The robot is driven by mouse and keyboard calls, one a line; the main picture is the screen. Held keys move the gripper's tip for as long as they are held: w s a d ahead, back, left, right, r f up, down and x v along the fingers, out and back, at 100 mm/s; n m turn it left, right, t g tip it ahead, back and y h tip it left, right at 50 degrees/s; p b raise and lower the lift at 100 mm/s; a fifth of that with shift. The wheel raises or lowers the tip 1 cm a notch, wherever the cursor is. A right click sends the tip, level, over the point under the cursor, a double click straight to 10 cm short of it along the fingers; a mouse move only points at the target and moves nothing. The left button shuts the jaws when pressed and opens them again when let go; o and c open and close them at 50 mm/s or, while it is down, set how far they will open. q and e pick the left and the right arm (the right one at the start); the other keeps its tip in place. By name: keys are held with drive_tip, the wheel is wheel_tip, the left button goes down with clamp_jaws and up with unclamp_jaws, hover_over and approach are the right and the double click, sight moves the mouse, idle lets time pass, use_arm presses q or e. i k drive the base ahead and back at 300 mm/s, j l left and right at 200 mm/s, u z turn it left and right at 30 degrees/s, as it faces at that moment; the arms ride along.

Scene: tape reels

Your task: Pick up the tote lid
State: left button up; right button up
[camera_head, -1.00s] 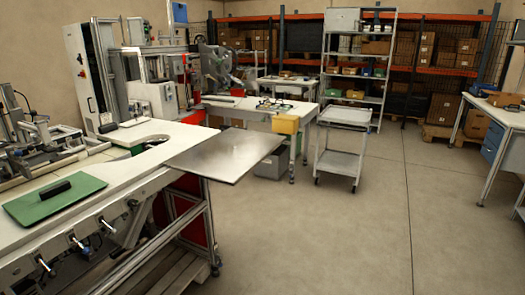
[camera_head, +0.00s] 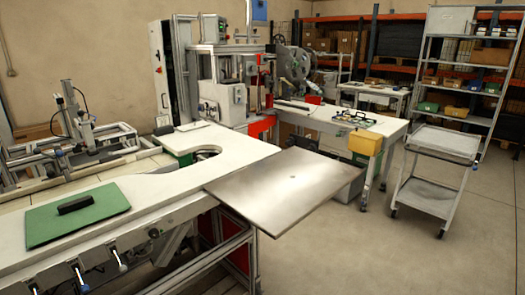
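The tote lid appears to be the flat green panel (camera_head: 100,222) with a black block-shaped handle (camera_head: 75,204) on its top. It lies flat on the white workbench (camera_head: 165,184) at the lower left of the head view, close to the bench's front edge. Neither of my grippers shows in this view, and nothing is touching the green lid.
A bare metal plate (camera_head: 285,185) juts from the bench's right end. Metal fixtures (camera_head: 75,140) stand behind the lid. A grey cart (camera_head: 435,175) stands at right, and a yellow bin (camera_head: 367,142) hangs on a farther table. Floor at lower right is clear.

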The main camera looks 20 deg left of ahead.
sight(47, 222)
drive_tip(key=i+u, duration=0.25)
drive_tip(key=u, duration=0.15)
drive_tip(key=i+l+u, duration=0.1)
drive_tip(key=u, duration=0.25)
drive_tip(key=i+l+u, duration=0.2)
drive_tip(key=u, duration=0.2)
drive_tip(key=i, duration=0.1)
